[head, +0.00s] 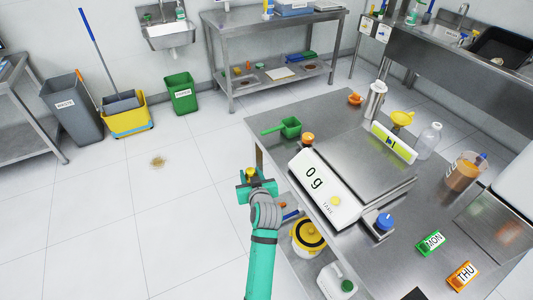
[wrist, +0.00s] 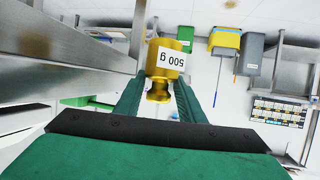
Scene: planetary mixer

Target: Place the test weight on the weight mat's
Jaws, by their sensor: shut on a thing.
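The test weight is a brass cylinder with a knob and a white "500 g" label. It shows in the wrist view (wrist: 165,62) and as a small gold shape in the head view (head: 250,172). My green gripper (head: 256,181) is shut on it, with a finger on each side, in the wrist view (wrist: 158,98). The gripper holds it in the air left of the steel table's edge, apart from the table. I cannot clearly pick out the weight mat in either view.
The scale (head: 325,190) on the steel table (head: 335,108) reads 0 g. A green scoop (head: 288,127), a blue-topped item (head: 385,221), MON (head: 432,243) and THU (head: 462,275) tags, and a brown-filled jug (head: 464,174) stand around it.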

